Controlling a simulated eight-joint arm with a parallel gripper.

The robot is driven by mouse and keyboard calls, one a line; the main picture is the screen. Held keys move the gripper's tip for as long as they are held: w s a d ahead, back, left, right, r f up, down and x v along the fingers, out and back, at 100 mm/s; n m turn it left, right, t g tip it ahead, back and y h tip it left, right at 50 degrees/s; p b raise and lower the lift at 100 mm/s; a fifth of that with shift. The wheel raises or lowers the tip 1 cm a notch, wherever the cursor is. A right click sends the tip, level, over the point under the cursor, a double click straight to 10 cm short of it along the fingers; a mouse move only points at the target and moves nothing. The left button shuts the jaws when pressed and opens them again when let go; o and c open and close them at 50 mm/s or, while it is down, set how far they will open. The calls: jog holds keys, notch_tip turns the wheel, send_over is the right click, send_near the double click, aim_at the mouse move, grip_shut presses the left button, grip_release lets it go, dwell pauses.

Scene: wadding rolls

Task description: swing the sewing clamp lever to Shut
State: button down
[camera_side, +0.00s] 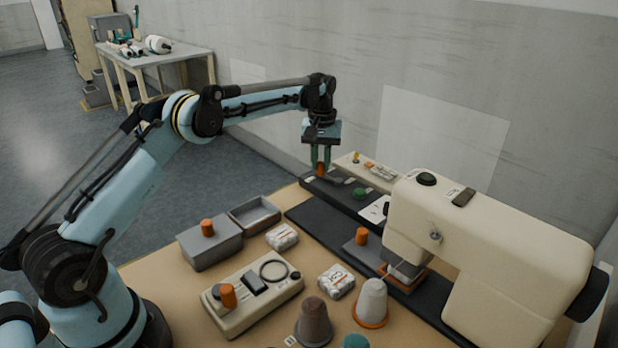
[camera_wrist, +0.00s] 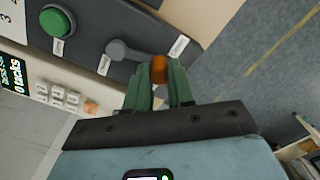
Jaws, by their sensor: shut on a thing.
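My gripper (camera_side: 320,168) is at the dark control panel (camera_side: 338,193) at the far end of the table, pointing down. In the wrist view its green fingers (camera_wrist: 166,80) are shut on the orange knob (camera_wrist: 159,68) of a grey lever. The lever's round grey pivot (camera_wrist: 117,49) sits on the panel, and the arm runs from it toward the knob. A small white label (camera_wrist: 179,46) lies beyond the knob and another (camera_wrist: 104,64) beside the pivot; I cannot read either surely. The fingers partly hide the knob.
A green button (camera_wrist: 57,21) is on the same panel. A keypad (camera_wrist: 65,97) and display lie beside it. The cream sewing machine (camera_side: 480,240) stands right. Grey bins (camera_side: 210,250), a cream control box (camera_side: 250,312) and thread cones (camera_side: 314,322) occupy the table's front.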

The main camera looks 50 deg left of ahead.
jog(key=shift+w+a+m, duration=0.1)
jog(key=shift+w+m, duration=0.4)
jog(key=shift+m, duration=0.5)
jog(key=shift+w+m, duration=0.5)
jog(key=shift+m, duration=0.5)
jog(key=c, duration=1)
grip_release()
